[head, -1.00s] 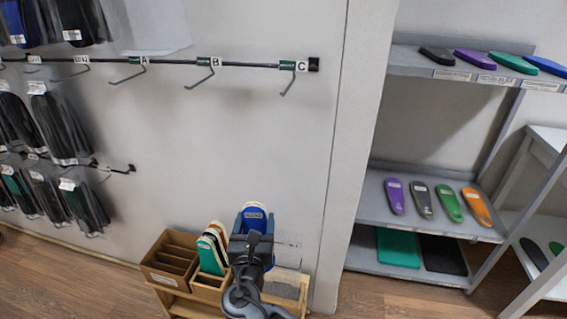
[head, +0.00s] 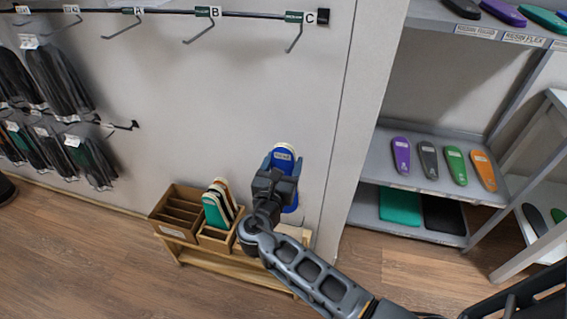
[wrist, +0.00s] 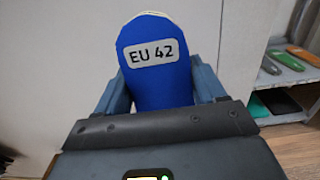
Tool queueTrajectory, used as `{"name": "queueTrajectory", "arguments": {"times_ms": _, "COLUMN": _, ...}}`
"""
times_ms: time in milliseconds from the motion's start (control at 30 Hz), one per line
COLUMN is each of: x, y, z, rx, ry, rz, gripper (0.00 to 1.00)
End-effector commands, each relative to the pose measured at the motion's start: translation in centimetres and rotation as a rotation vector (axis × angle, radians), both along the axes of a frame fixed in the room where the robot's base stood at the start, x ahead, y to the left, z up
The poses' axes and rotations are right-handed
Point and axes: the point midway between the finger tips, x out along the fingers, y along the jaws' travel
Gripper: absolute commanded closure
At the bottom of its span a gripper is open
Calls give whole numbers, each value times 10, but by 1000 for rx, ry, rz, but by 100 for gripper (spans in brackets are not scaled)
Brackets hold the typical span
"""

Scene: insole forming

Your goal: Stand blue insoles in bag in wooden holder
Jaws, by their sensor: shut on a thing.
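My gripper (head: 274,180) is shut on the blue insoles (head: 284,155) and holds them upright, in front of the wall. In the wrist view the blue insoles (wrist: 157,85) stand between the two fingers, with a label reading EU 42 facing me. I cannot make out a bag around them. A wooden holder with empty-looking slots (head: 178,207) stands below and to the left. Beside it, a smaller wooden box (head: 218,238) holds upright green and pale insoles (head: 216,205). My gripper and arm hide part of the stand's right side.
The holders sit on a low wooden stand (head: 190,260) against the wall. A rail with hooks (head: 205,13) runs above, with bagged insoles (head: 55,80) hanging at left. A grey shelf (head: 400,185) with coloured insoles stands at right. Floor in front is clear.

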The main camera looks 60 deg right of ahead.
Motion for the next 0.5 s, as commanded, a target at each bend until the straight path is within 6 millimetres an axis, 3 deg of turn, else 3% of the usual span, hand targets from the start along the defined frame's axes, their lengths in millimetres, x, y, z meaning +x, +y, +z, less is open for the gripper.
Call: {"name": "queueTrajectory", "arguments": {"times_ms": 500, "x": 0, "y": 0, "z": -34, "rx": 0, "ry": 0, "rz": 0, "gripper": 77}}
